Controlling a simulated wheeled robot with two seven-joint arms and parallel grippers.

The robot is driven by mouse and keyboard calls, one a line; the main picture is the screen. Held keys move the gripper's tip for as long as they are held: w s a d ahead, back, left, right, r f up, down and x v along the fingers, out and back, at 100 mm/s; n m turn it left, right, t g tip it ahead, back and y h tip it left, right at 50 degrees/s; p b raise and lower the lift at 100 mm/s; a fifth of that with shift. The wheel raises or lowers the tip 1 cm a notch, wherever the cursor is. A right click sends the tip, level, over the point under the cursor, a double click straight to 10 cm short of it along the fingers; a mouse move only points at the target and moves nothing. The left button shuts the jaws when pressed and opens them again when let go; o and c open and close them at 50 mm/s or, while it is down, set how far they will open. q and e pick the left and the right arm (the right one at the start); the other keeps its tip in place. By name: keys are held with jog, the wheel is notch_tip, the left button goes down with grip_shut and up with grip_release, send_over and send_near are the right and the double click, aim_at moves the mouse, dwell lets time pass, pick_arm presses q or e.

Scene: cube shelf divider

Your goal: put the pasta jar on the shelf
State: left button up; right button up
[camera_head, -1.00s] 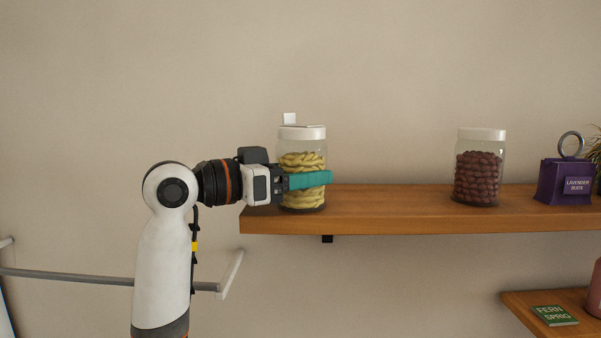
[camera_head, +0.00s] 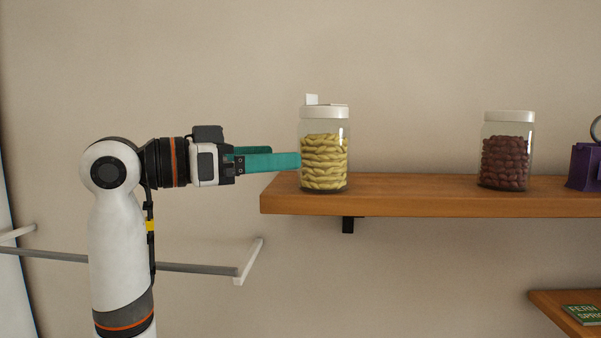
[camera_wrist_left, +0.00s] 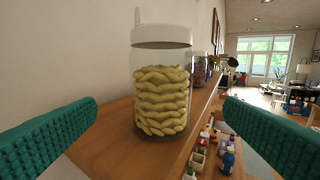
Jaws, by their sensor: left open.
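The pasta jar (camera_head: 325,160) is clear glass with a white lid and yellow twisted pasta inside. It stands upright on the wooden shelf (camera_head: 400,205), near the shelf's left end. My left gripper (camera_head: 285,158) is to the left of the jar, with its teal fingers pointing at it. In the left wrist view the pasta jar (camera_wrist_left: 162,95) stands ahead, between and beyond the two wide-apart fingers, with nothing held. My right gripper is not in view.
A jar of dark red beans (camera_head: 505,160) stands farther right on the shelf, then a purple box (camera_head: 585,168). A lower shelf (camera_head: 550,305) holds a green packet (camera_head: 583,313). A grey rail (camera_head: 190,267) runs below left. The shelf between the jars is clear.

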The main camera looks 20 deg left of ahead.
pick_arm(q)
jog(key=shift+b+v, duration=0.4)
jog(key=shift+v, duration=1)
